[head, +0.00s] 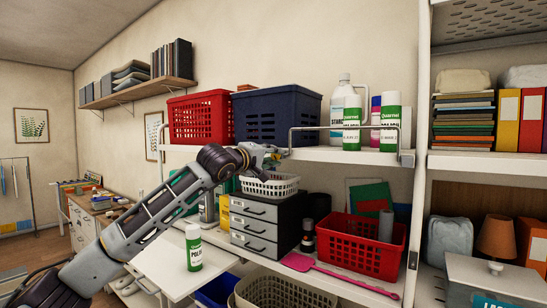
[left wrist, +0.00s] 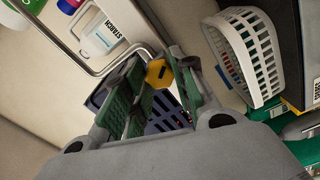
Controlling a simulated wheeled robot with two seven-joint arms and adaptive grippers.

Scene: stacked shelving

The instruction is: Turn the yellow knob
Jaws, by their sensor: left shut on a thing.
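The yellow knob (left wrist: 158,74) shows in the left wrist view between the green-padded fingers of my left gripper (left wrist: 157,80). The gripper is shut on it. In the head view my left gripper (head: 262,156) is at the upper shelf's front edge, just below the navy crate and above the small white basket. The knob cannot be made out clearly there, and its mounting is hidden behind the fingers. My right gripper is in neither view.
A navy crate (head: 278,114) and a red crate (head: 201,118) stand on the upper shelf. A wire rail (head: 342,128) fronts the bottles. A white basket (head: 270,186) sits on grey drawers (head: 268,226) just below my gripper. A green-white bottle (head: 194,249) stands on a white board.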

